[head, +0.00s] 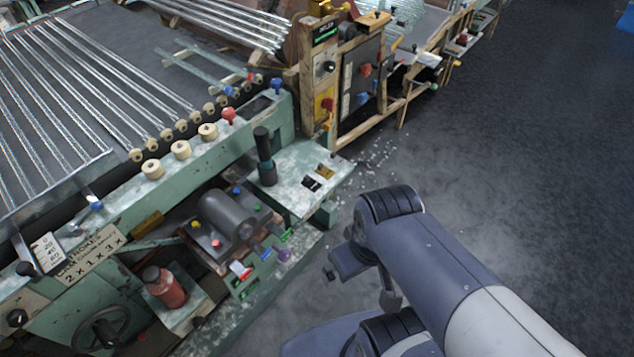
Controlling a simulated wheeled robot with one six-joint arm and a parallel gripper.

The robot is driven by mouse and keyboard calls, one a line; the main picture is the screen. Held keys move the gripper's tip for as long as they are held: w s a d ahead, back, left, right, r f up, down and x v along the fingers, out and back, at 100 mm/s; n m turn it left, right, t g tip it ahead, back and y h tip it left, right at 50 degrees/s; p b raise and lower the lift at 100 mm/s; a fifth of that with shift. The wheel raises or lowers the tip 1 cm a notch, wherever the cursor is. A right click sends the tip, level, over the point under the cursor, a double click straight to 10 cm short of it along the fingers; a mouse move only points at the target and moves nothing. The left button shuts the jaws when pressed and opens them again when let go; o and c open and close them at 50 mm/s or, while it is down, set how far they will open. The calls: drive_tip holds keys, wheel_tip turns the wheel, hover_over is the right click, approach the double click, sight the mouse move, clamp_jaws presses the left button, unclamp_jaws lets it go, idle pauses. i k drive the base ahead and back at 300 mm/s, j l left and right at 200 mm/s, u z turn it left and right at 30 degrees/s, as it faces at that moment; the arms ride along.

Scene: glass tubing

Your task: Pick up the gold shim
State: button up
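A small flat gold piece (325,171), which looks like the gold shim, lies on the pale green worn ledge (298,201) near its right end. A small black piece (311,184) lies just beside it, to the lower left. My gripper (338,268) is to the lower right of the ledge, over the grey floor and apart from the gold piece. My own wrist partly hides it, so I cannot tell whether its fingers are open or shut. I see nothing held in it.
A black-handled upright lever (264,155) stands on the ledge left of the gold piece. A grey cylinder motor (228,214) and a red bottle (165,288) are further left. A larger gold block (147,224) sits on the machine. Floor to the right is clear.

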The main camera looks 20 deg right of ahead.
sight(322, 169)
drive_tip(key=i+l+z, duration=0.25)
drive_tip(key=l, duration=0.3)
drive_tip(key=i+l+z, duration=0.2)
drive_tip(key=i+l, duration=0.2)
